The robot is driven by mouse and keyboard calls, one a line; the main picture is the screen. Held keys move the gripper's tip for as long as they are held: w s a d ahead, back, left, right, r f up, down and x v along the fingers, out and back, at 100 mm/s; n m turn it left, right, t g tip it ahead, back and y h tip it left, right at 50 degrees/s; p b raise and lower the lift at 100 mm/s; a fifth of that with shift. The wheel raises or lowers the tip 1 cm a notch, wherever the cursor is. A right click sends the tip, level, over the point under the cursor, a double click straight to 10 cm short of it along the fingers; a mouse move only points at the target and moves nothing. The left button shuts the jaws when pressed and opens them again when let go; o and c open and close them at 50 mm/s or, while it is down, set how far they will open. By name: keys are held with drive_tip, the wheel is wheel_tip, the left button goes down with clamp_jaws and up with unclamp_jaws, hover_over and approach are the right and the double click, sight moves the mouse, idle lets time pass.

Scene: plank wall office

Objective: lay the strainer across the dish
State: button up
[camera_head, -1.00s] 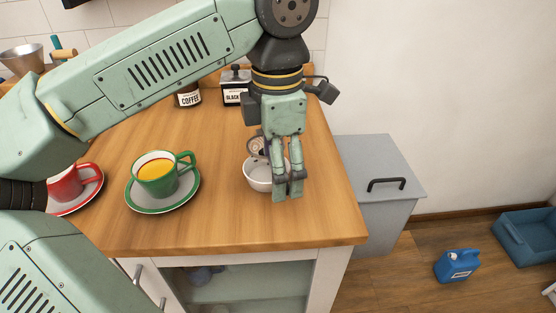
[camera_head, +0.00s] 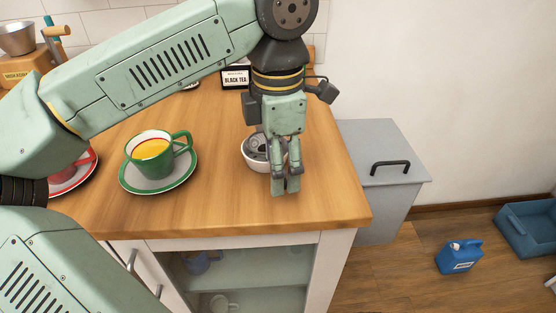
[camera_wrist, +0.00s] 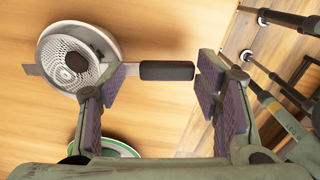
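The dish is a small white bowl (camera_head: 262,165) near the right edge of the wooden counter, partly hidden by my gripper (camera_head: 286,187). The strainer (camera_head: 257,147), a round dark-grey mesh, lies over the bowl's mouth. In the wrist view the strainer's mesh (camera_wrist: 72,62) sits within the bowl's rim (camera_wrist: 112,42), with a flat metal tab out past the far side. Its black handle (camera_wrist: 167,70) extends out over the counter between my fingers. In the wrist view my gripper (camera_wrist: 160,80) is open, with a gap between each finger and the handle.
A green cup (camera_head: 160,148) of orange drink stands on a saucer (camera_head: 140,182) to the left. A black tea box (camera_head: 235,76) stands behind. The counter's front edge and right edge are close to the bowl.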

drive_tip(key=o, duration=0.4)
drive_tip(key=shift+f, duration=0.1)
drive_tip(key=shift+o, duration=0.2)
